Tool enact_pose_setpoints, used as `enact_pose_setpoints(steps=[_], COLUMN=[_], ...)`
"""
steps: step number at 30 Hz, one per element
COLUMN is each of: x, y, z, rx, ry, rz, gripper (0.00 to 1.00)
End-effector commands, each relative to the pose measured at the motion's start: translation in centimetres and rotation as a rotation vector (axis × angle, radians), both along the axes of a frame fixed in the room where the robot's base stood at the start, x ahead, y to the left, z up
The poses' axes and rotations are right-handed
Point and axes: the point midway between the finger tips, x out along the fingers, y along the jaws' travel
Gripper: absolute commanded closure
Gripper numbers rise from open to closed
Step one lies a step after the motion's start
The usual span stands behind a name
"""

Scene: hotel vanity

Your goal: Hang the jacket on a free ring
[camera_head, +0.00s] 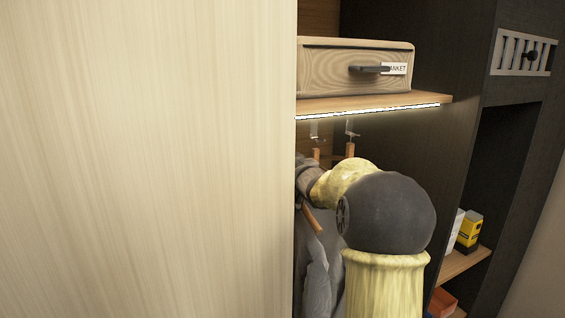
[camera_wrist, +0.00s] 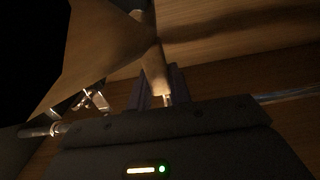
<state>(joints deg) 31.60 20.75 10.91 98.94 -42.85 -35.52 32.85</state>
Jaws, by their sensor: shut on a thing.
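In the head view a grey jacket (camera_head: 317,278) hangs on a wooden hanger (camera_head: 311,219), inside the wardrobe and partly hidden by the pale panel and my arm. My gripper (camera_head: 304,176) is beside the hanger's upper part, its fingertips mostly hidden. In the wrist view my gripper (camera_wrist: 158,92) is shut on a wooden piece of the hanger (camera_wrist: 152,72). Two small pale ring fittings, one on the left (camera_head: 314,130) and one on the right (camera_head: 351,130), hang under the lit shelf, with brown upright pieces just below them. Whether either ring carries a hook is unclear.
A wide pale panel (camera_head: 150,160) blocks the left half of the head view. A lit shelf (camera_head: 425,98) above my gripper holds a wooden drawer box (camera_head: 330,72). A dark divider (camera_head: 462,130) stands at right, with a yellow-black package (camera_head: 468,231) on a lower shelf beyond it.

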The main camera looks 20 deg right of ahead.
Motion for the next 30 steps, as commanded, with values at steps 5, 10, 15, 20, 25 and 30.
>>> enact_pose_setpoints(steps=[5,10,15,20,25,30], x=[0.1,0.4,0.6,0.9,1.1,1.4], y=[0.0,0.0,0.0,0.0,0.0,0.1], z=[0.2,0.2,0.3,0.3,0.3,0.3], rx=[-0.001,0.000,-0.001,-0.001,-0.001,-0.001], ry=[-0.005,-0.004,-0.005,-0.005,-0.005,-0.005], rz=[0.001,0.001,0.001,0.001,0.001,0.001], gripper=[1.00,1.00,1.00,1.00,1.00,1.00])
